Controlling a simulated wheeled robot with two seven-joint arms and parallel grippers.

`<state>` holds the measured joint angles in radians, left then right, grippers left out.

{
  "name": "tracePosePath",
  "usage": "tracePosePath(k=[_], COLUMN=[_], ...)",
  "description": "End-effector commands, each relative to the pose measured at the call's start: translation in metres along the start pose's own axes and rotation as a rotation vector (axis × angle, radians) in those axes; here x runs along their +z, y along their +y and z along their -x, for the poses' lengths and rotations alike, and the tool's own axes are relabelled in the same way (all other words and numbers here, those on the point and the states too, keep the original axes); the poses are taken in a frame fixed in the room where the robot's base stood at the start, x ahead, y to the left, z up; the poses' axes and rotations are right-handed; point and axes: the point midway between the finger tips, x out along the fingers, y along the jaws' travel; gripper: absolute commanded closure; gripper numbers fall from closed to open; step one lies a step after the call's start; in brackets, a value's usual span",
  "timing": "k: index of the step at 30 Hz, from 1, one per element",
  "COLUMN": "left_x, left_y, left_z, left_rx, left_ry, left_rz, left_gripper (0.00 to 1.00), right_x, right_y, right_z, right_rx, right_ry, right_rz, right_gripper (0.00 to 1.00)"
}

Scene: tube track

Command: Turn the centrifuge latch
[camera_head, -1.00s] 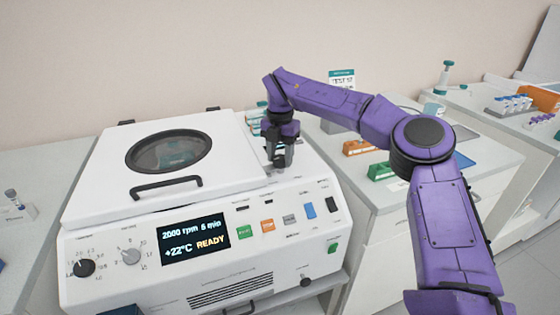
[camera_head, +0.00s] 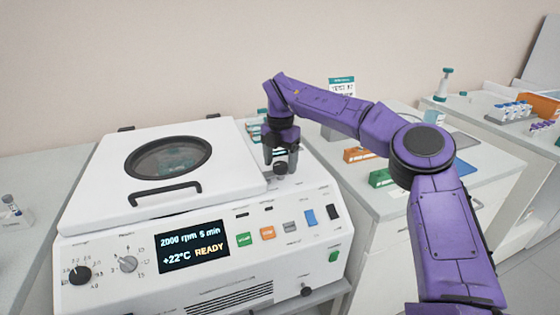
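The white centrifuge (camera_head: 85,222) stands on the bench with its lid (camera_head: 108,190) down. The lid has a round dark window and a black handle (camera_head: 165,195). A small dark knob, apparently the latch (camera_head: 281,168), sits on the top right of the housing, beside the lid. My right gripper (camera_head: 281,164) points down over this knob. Its two fingers are apart, one on each side of the knob; whether they touch it cannot be told. My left gripper is not in view.
The front panel shows a display (camera_head: 195,246) reading 2000 rpm, 5 min, +22°C, READY, with dials and coloured buttons. Orange (camera_head: 358,154) and green (camera_head: 381,177) racks sit on the right bench. A small bottle (camera_head: 12,210) stands at far left.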

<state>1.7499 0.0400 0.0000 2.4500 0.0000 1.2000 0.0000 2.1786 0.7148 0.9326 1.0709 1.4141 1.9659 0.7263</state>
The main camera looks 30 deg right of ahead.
Motion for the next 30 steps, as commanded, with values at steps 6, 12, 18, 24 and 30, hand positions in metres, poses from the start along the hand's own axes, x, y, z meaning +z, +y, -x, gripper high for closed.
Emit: tracePosePath(k=[6, 12, 18, 24, 30], left_x=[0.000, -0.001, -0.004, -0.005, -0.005], left_y=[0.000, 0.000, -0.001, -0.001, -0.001], left_z=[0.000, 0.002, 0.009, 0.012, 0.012], left_rx=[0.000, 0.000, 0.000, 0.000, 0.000], left_ry=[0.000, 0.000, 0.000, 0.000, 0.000], left_rz=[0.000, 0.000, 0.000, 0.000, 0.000], left_gripper=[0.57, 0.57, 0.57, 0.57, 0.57], right_x=[0.000, 0.000, 0.000, 0.000, 0.000], right_y=[0.000, 0.001, 0.001, 0.000, 0.000], right_z=[0.002, 0.040, 0.087, 0.105, 0.105], right_rx=[-0.001, 0.001, 0.001, -0.001, -0.001], right_ry=[0.000, -0.002, -0.002, -0.001, 0.000], right_rz=[0.001, 0.000, 0.000, 0.001, 0.001], right_gripper=[0.29, 0.29, 0.29, 0.29, 0.29])
